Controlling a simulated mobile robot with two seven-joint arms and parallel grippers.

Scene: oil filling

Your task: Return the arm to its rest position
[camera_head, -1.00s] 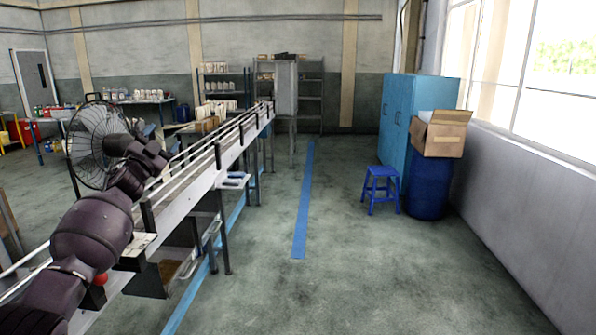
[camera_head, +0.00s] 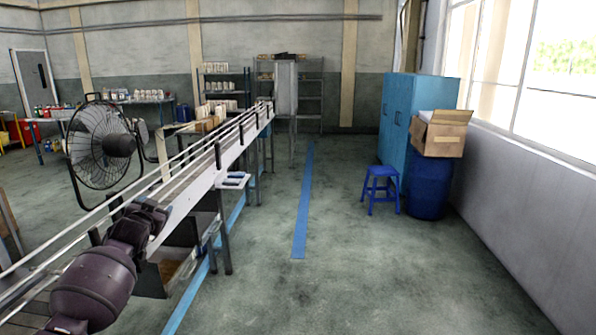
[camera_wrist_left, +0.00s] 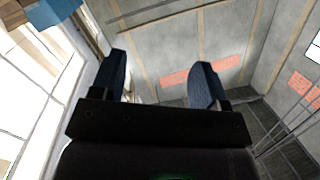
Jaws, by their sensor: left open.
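My left arm (camera_head: 98,285) comes in from the lower left of the head view, over the near part of the conveyor (camera_head: 190,190). Its dark wrist end (camera_head: 143,217) is beside the conveyor's near rail; the gripper fingers are not clear there. In the left wrist view my left gripper (camera_wrist_left: 160,80) is open, with its two dark fingers apart and nothing between them. My right arm and gripper are not in view.
A black standing fan (camera_head: 98,150) is left of the conveyor. A small white tray (camera_head: 233,181) sticks out from the conveyor's side. A blue stool (camera_head: 380,190), blue barrel (camera_head: 430,187), cardboard box (camera_head: 442,136) and blue cabinet (camera_head: 405,115) stand right. The middle floor is clear.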

